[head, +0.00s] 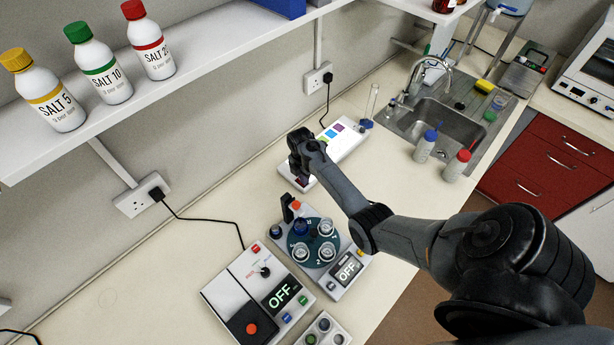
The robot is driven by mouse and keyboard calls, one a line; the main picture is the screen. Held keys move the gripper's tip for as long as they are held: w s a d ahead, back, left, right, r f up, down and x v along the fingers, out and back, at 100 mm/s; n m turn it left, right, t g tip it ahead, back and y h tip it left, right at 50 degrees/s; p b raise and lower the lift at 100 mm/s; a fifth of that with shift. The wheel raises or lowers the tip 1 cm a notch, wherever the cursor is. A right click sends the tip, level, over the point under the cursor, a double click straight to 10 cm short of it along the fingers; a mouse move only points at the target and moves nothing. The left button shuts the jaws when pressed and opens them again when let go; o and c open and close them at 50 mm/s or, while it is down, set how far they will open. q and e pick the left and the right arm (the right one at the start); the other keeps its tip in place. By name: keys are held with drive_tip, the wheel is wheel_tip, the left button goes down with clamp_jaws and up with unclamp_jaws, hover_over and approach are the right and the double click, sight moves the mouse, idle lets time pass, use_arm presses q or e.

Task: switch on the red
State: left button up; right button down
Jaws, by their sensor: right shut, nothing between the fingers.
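A long white device (345,148) with a row of coloured pads lies on the bench at the back. My right gripper (301,180) is shut and empty, pointing down at the left end of this device. I cannot tell whether it touches. A white instrument (232,283) at the front has a red button (255,248) and a display reading OFF. My left gripper is not in view.
A carousel device (318,275) with glass cups and an OFF display stands in front of my right gripper. A shelf (190,60) with salt bottles overhangs the back left. The sink (440,125) and two capped bottles are at the right.

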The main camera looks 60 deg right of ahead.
drive_tip(key=shift+w+d+f, duration=0.1)
drive_tip(key=shift+f, duration=0.05)
drive_tip(key=shift+w+b, duration=0.25)
drive_tip(key=shift+b, duration=0.1)
drive_tip(key=shift+w+d+r, duration=0.15)
drive_tip(key=shift+w+r, duration=0.1)
drive_tip(key=shift+w, duration=0.2)
drive_tip(key=shift+s, duration=0.1)
drive_tip(key=shift+r+p, duration=0.5)
drive_tip(key=shift+p, duration=0.05)
drive_tip(key=r+p, duration=0.1)
drive_tip(key=r, duration=0.1)
drive_tip(key=r+p, duration=0.2)
drive_tip(key=shift+w, duration=0.4)
wheel_tip(320, 180, up, 9)
drive_tip(key=w, duration=0.1)
drive_tip(key=shift+d+b, duration=0.15)
drive_tip(key=shift+b, duration=0.2)
